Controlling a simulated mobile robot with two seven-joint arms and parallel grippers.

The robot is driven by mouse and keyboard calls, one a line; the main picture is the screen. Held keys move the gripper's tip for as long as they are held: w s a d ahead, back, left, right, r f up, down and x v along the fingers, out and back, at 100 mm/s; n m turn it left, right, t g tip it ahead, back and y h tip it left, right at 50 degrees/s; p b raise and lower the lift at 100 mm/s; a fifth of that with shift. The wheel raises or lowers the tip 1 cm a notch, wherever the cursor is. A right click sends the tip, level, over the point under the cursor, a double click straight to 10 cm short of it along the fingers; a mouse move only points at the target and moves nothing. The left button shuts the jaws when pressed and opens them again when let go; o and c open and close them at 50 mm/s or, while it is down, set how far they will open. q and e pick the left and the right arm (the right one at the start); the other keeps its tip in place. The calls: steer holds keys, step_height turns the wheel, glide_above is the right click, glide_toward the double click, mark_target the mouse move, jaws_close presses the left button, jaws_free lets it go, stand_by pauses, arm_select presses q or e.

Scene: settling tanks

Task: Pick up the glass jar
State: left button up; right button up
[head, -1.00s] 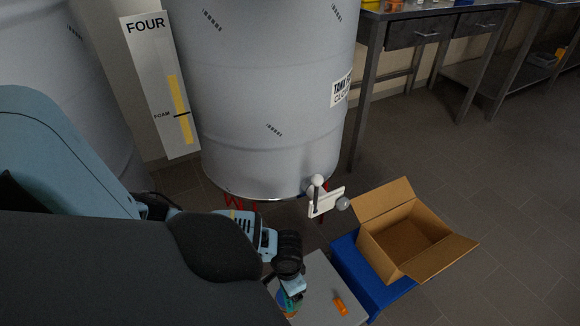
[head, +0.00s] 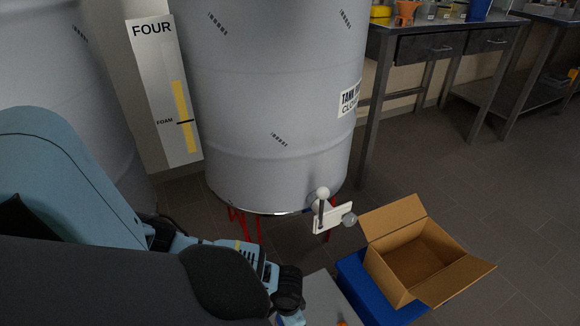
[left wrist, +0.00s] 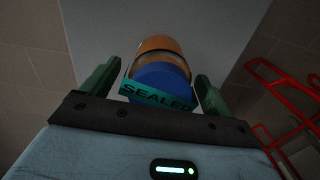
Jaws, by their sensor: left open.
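The jar (left wrist: 160,75) shows in the left wrist view, with a blue lid, a teal band reading "SEALED" and an orange and clear part beyond the lid. It is on a pale grey surface (left wrist: 205,30). My left gripper (left wrist: 159,69) is open, with one green finger on each side of the jar. I cannot tell whether either finger touches it. My right gripper is not in view.
An open cardboard box (head: 406,266) sits on a blue base (head: 360,285), right of the grey stand top (head: 325,295). A large grey tank (head: 270,100) with a white valve (head: 333,213) stands behind. Red bars (left wrist: 285,100) are at right in the wrist view.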

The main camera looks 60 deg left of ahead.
arm_select(q)
steer(key=shift+f, duration=0.45)
steer(key=shift+r, duration=0.1)
steer(key=shift+c, duration=0.6)
steer(key=c, duration=1.2)
steer(key=shift+c, duration=0.2)
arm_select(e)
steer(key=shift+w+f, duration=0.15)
